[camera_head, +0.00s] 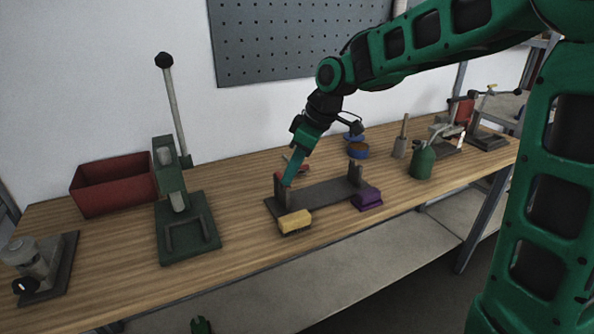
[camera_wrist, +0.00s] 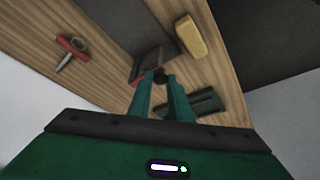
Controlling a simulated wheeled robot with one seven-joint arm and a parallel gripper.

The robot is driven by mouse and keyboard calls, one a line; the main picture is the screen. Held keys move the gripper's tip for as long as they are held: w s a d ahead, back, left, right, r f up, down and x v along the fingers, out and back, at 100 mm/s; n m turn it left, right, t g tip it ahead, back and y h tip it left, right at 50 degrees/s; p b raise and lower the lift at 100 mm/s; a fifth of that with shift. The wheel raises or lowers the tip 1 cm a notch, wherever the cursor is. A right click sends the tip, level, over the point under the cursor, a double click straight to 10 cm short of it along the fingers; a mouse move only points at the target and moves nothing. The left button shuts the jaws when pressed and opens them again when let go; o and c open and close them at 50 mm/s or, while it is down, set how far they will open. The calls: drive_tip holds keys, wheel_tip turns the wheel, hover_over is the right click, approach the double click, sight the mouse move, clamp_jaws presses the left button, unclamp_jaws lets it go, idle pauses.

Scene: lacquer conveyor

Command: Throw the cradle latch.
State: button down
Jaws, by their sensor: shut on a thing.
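The cradle (camera_head: 324,194) is a dark base plate with two upright posts on the bench. A red part shows at the top of its left post, and red also shows beside my fingers in the wrist view (camera_wrist: 136,68). My gripper (camera_head: 288,182) reaches down to that left post from above.
A yellow block (camera_head: 294,221) sits at the cradle's front left and a purple block (camera_head: 367,199) at its right. A green press (camera_head: 186,222) with a tall lever stands left. A red bin (camera_head: 110,184) is behind it.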

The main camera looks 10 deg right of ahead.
drive_tip(key=shift+w+d+r, duration=0.1)
drive_tip(key=shift+d, duration=0.05)
drive_tip(key=c, duration=1.6)
unclamp_jaws()
drive_tip(key=v, duration=1)
drive_tip(key=shift+d+r, duration=0.2)
